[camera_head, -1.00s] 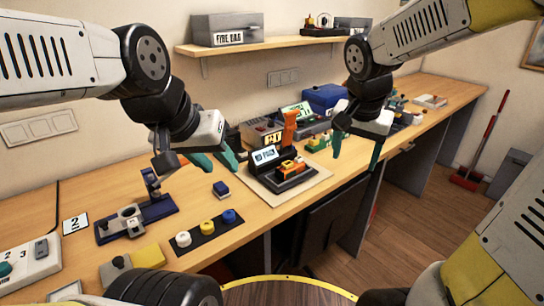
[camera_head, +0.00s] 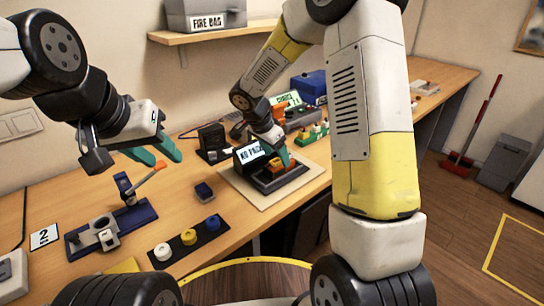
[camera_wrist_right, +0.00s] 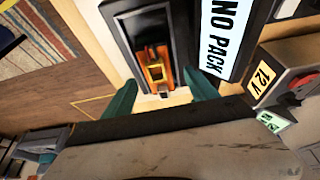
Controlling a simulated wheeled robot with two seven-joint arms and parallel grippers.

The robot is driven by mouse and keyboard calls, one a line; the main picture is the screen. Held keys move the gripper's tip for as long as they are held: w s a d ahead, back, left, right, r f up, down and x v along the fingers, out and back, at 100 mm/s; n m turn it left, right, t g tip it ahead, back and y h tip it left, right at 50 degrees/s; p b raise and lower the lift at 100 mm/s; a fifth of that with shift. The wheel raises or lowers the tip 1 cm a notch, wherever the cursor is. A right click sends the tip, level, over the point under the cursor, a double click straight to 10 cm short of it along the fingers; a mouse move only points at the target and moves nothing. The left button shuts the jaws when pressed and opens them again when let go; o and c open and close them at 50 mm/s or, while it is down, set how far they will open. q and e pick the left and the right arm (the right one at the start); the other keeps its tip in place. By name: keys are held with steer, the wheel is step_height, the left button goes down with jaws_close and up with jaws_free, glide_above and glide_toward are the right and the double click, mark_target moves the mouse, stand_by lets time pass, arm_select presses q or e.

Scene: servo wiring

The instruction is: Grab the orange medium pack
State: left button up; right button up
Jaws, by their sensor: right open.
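The orange pack (camera_head: 276,164) is on a dark charger-like stand (camera_head: 292,178) on a pale mat, beside a "NO PACK" display (camera_head: 249,153). In the right wrist view the orange pack (camera_wrist_right: 155,72) sits on the dark stand, ahead of and between the two teal fingertips. My right gripper (camera_wrist_right: 160,92) is open and empty, over the stand; its fingers do not visibly touch the pack. In the head view my right gripper (camera_head: 284,158) partly hides the pack.
A blue fixture (camera_head: 135,216) with an orange lever stands at the left. White, yellow and blue round pieces lie on a black strip (camera_head: 190,247) in front. A small dark-blue block (camera_head: 204,191) is left of the mat. A 12 V unit (camera_wrist_right: 285,85) is close by on the right.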

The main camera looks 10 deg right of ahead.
mark_target(279, 160)
steer(key=x, duration=0.3)
steer(key=shift+d+f, duration=0.1)
steer(key=shift+d, duration=0.1)
steer(key=shift+c, duration=0.2)
jaws_close()
